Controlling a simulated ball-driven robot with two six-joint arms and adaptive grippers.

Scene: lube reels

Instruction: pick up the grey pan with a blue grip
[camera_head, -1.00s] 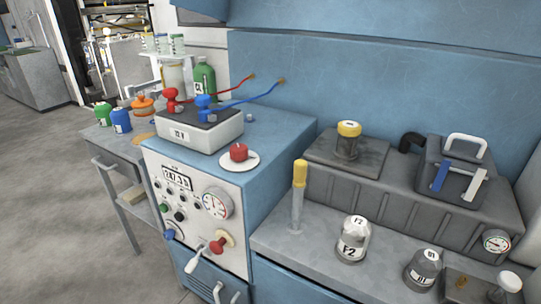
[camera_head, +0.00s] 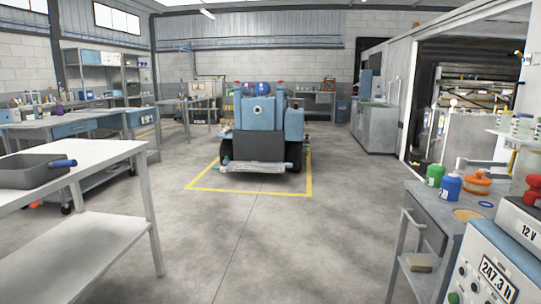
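The grey pan (camera_head: 28,172) with a blue grip (camera_head: 63,163) sits on a white-topped table (camera_head: 90,152) at the left edge of the head view. The pan is a shallow rectangular tray, and its left part is cut off by the frame. Its blue grip points right, toward the table's right side. Neither of my grippers shows in the view.
A blue machine (camera_head: 258,128) stands inside a yellow floor marking (camera_head: 250,193) at the back centre. A grey cart (camera_head: 430,215) with bottles and a control cabinet (camera_head: 490,270) stand at the right. The concrete floor between is clear.

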